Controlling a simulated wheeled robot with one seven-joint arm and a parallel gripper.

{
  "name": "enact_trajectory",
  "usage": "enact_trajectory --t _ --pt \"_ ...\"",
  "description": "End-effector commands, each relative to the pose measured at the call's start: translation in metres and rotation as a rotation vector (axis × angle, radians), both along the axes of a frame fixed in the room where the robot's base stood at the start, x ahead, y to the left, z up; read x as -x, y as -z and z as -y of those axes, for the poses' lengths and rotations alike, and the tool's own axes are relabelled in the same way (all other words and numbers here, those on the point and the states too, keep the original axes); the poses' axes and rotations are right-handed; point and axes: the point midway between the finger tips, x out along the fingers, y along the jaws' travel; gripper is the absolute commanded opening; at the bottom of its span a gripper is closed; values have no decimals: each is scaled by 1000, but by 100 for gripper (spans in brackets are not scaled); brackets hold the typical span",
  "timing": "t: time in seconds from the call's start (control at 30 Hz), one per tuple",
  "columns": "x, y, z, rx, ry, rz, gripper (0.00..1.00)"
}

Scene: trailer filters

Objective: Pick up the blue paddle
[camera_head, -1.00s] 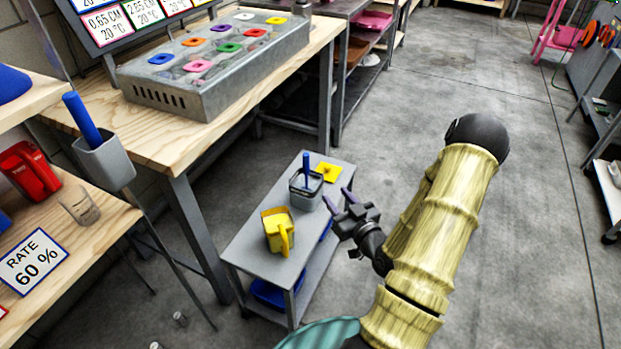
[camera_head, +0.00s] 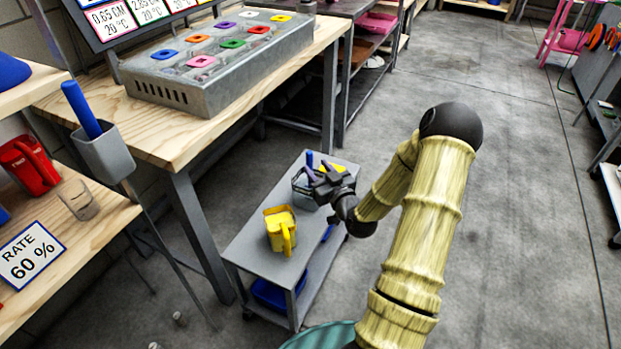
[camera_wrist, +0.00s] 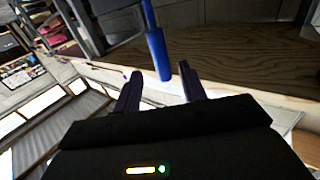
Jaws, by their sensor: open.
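A blue paddle (camera_head: 309,160) stands upright in a clear, dark-rimmed container (camera_head: 303,186) on the small grey cart (camera_head: 262,252). In the wrist view the blue paddle's handle (camera_wrist: 158,52) runs down between my two fingertips, a little ahead of them. My gripper (camera_head: 318,172) is open and empty, at the container's right side and level with the paddle's upper part in the head view. My gripper also shows in the wrist view (camera_wrist: 161,85). It hides part of the container and paddle. Another blue paddle (camera_head: 82,108) stands in a grey holder (camera_head: 108,155) at the left.
A wooden workbench (camera_head: 170,128) with a metal box is at the left. The floor to the right is clear.

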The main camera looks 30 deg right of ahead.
Motion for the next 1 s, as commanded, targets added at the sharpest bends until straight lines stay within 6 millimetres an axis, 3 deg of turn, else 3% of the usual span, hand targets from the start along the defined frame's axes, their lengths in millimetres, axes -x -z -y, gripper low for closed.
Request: enact_trajectory --t 0.17,0.5,1.0 --pt "-5 3 -1 0 -1 1 42" --pt "-49 8 -4 0 0 2 42" --pt "-52 6 -4 0 1 0 42"
